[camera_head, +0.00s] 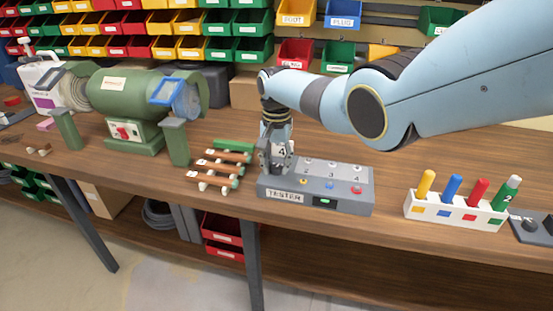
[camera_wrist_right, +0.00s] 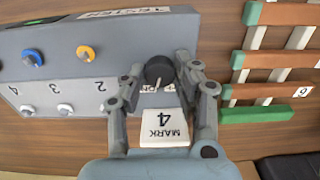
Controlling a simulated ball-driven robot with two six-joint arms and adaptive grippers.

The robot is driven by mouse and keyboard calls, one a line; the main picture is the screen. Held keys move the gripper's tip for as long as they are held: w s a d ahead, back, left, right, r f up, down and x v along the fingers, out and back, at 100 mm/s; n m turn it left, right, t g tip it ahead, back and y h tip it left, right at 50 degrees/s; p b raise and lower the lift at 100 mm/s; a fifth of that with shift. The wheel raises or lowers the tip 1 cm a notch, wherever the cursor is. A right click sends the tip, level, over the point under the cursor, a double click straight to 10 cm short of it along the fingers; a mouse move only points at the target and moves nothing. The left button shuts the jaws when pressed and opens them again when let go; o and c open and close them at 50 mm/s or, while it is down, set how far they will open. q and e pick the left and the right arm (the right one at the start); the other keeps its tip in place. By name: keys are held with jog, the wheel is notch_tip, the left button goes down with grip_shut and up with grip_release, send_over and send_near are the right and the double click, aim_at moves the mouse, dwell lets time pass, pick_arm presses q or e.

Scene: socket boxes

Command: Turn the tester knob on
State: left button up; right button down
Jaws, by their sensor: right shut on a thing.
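The grey tester box (camera_head: 345,183) sits on the bench in the head view; its panel (camera_wrist_right: 50,65) fills the left of the wrist view. It has blue, yellow and red-marked knobs and a small green window (camera_head: 325,201) on its front. My right gripper (camera_head: 273,168) reaches down at the box's left end. In the wrist view its fingers (camera_wrist_right: 158,76) are shut around the round black knob (camera_wrist_right: 158,70). A white tag reading MARK 4 (camera_wrist_right: 163,128) shows between the fingers; what it is fixed to is unclear. The knob's setting label is mostly hidden. My left gripper is out of view.
A wooden rack (camera_head: 212,178) with a green bar lies just left of the tester. A white holder (camera_head: 432,211) with coloured pegs stands to the right. A green bench grinder (camera_head: 118,95) is at the left. Coloured bins line the back.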

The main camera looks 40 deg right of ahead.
aim_at(277, 166)
jog(key=shift+m+p, duration=0.35)
jog(key=shift+m, duration=1.25)
jog(key=c, duration=1)
grip_release()
notch_tip(277, 166, up, 12)
